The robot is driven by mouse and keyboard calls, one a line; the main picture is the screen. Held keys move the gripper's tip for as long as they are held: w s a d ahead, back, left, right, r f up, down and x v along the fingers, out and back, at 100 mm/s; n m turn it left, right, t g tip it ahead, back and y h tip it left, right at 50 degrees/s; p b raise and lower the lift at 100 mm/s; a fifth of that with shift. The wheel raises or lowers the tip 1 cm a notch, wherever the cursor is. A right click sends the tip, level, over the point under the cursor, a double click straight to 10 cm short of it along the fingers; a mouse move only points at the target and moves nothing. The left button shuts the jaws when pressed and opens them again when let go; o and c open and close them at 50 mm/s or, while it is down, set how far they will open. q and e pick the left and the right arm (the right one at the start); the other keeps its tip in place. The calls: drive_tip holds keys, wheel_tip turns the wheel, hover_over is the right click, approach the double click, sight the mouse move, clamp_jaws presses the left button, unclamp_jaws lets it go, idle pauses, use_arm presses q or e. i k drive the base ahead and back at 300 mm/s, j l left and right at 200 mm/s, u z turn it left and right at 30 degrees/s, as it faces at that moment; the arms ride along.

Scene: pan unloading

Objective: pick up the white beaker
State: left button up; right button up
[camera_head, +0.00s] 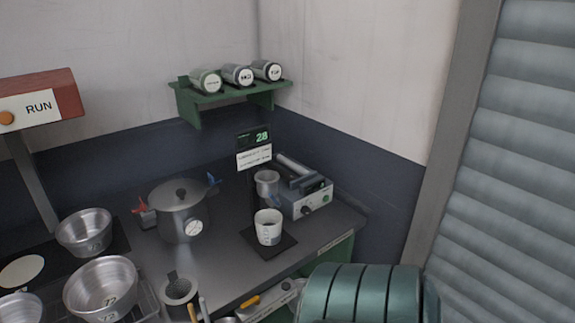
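The white beaker (268,228) stands upright on a dark square pad (284,246) near the right part of the dark bench (228,270). It has dark markings on its side and an open top, and its inside looks dark. Neither of my grippers shows in this view, so nothing of mine is seen touching the beaker.
A metal cup (266,184) and a grey device with knobs (312,200) stand close behind the beaker. A lidded pot (180,208) is to its left. Metal bowls (100,288) and a dark holder (180,297) occupy the front left. A display (254,150) rises behind.

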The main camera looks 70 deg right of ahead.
sight(268, 222)
drive_tip(key=k+z, duration=0.1)
drive_tip(key=z, duration=1.9)
